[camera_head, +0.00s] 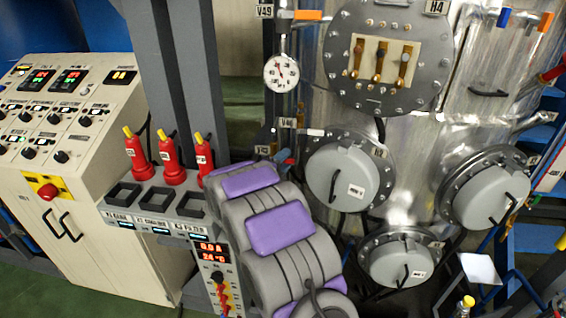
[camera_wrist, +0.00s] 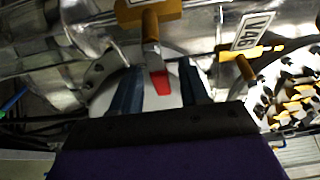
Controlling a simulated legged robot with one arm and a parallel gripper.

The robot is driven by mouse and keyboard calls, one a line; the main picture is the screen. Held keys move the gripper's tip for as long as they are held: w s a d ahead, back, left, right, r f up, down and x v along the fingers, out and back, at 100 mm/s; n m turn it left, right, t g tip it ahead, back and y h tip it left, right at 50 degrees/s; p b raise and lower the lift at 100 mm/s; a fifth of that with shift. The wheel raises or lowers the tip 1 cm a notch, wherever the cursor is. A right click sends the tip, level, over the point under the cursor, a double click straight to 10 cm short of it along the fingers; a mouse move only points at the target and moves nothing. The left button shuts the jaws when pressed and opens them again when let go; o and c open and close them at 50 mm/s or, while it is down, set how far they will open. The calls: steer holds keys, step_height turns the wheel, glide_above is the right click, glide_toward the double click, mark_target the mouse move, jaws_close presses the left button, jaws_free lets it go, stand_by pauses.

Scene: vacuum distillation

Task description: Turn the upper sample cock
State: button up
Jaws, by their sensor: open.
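In the wrist view a brass cock (camera_wrist: 150,27) with a red-tipped lever (camera_wrist: 160,82) hangs down from the upper middle. My gripper (camera_wrist: 159,70) is open, its two dark fingers apart, one on each side of the red tip. I see a gap on both sides, and no clear contact. I cannot tell for sure which one is the upper sample cock. In the head view my purple-and-grey arm hides my gripper.
In the head view a metal vessel (camera_head: 425,140) with round flanged covers (camera_head: 342,178) stands close to my arm. A dial gauge (camera_head: 281,73) is above. In the wrist view a bolted flange (camera_wrist: 292,95) is at right.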

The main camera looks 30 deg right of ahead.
steer(key=shift+d+f, duration=0.1)
steer(key=shift+d, duration=0.5)
steer(key=shift+c, duration=0.6)
steer(key=shift+d, duration=0.5)
steer(key=c, duration=0.3)
steer(key=shift+a+f, duration=0.15)
steer(key=shift+a, duration=0.05)
jaws_close()
